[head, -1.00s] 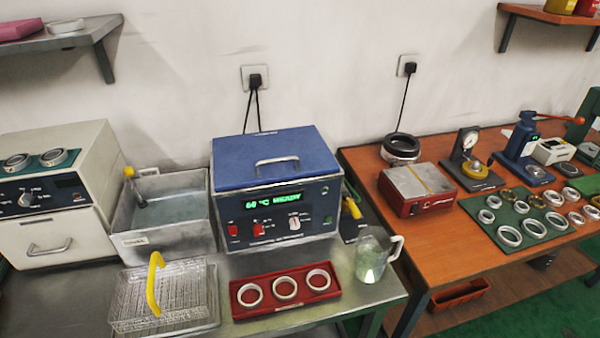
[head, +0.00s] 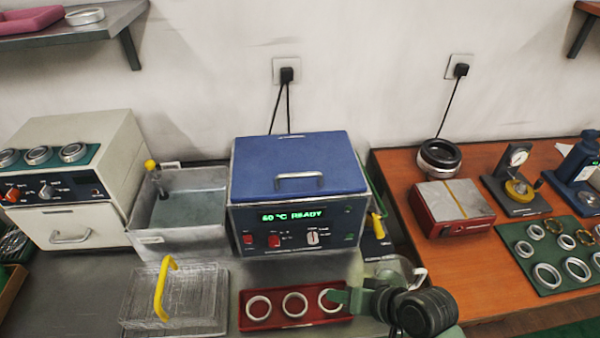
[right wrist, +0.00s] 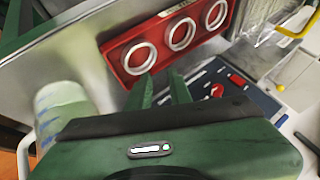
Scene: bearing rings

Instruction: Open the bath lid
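The bath (head: 290,222) is a box with a dark blue front panel, red switches, a knob and a green display reading 60 °C READY. Its blue lid (head: 265,165) lies flat and closed on top, with a metal bar handle (head: 299,181) in the middle. My right gripper (head: 333,297) is low in front of the bath, over the right end of the red tray, well below the handle. In the right wrist view its two green fingers (right wrist: 161,80) stand apart with nothing between them. The bath's front panel (right wrist: 245,97) also shows there. My left gripper is out of view.
A red tray (head: 262,325) with three rings lies before the bath. A wire basket (head: 190,300) with a yellow handle stands left of it, a metal basin (head: 205,180) behind. A glass beaker (head: 392,268) is partly hidden by my right arm. A wooden table (head: 395,165) stands right.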

